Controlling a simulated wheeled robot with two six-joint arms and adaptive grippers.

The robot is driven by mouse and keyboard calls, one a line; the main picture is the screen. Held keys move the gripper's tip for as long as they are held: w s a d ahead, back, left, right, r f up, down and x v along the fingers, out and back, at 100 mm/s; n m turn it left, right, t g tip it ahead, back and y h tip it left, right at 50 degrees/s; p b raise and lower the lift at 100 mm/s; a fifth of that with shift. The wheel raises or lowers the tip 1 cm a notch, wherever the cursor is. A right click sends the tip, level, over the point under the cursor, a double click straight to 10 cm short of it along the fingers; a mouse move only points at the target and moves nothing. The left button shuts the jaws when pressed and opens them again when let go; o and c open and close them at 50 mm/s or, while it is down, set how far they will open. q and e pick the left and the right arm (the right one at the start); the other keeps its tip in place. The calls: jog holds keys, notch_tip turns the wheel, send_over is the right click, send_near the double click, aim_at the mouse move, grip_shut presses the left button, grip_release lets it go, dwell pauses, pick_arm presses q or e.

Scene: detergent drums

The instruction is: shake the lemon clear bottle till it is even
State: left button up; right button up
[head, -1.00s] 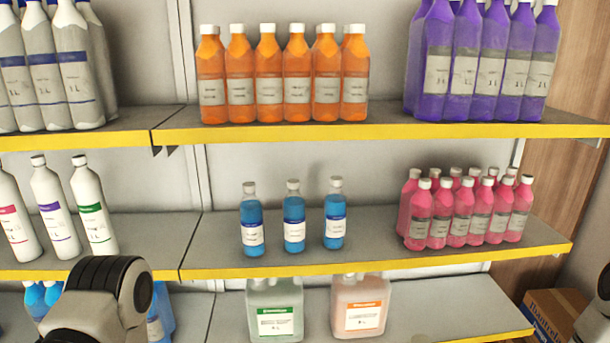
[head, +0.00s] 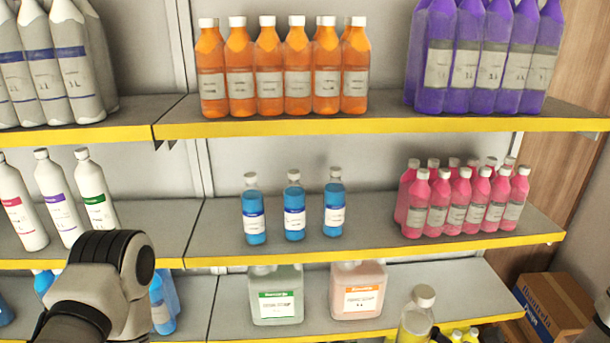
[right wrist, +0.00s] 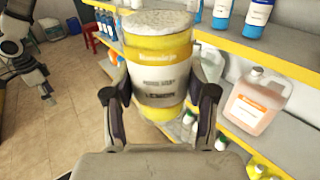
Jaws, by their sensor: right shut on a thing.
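The lemon clear bottle (right wrist: 160,88) fills the middle of the right wrist view. It has yellow contents, a whitish, grainy layer on top and a white label with a yellow band. My right gripper (right wrist: 160,110) is shut on it, one finger at each side. In the head view its white cap and clear neck, with yellow below, rise at the bottom edge (head: 416,322); it leans slightly.
Shelves with yellow edges (head: 380,257) stand ahead, bearing orange, purple, blue and pink bottles. Two jugs (head: 358,290) stand on the low shelf, and small yellow bottles (head: 463,337) at the bottom. A cardboard box (head: 555,308) is at right. Tiled floor (right wrist: 75,120) lies open at left.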

aim_at(420, 326)
jog(key=r, duration=0.5)
jog(key=shift+w+d, duration=0.1)
jog(key=shift+w, duration=0.3)
jog(key=f, duration=0.2)
jog(key=s+f, duration=0.1)
jog(key=f, duration=0.3)
jog(key=shift+s+f, duration=0.35)
jog(key=shift+f, duration=0.05)
jog(key=shift+w+r, duration=0.15)
jog(key=shift+r, duration=0.05)
jog(key=r, duration=0.3)
jog(key=w+r, duration=0.1)
jog(key=r, duration=0.1)
jog(key=shift+r, duration=0.5)
jog(key=f, duration=0.3)
jog(key=s+f, duration=0.1)
jog(key=f, duration=0.3)
jog(key=shift+s, duration=0.2)
jog(key=shift+w+r, duration=0.2)
jog(key=shift+w, duration=0.05)
jog(key=shift+w+f, duration=0.2)
jog(key=shift+w, duration=0.15)
jog(key=shift+s+r, duration=0.2)
jog(key=shift+s, duration=0.1)
jog(key=shift+w, duration=0.15)
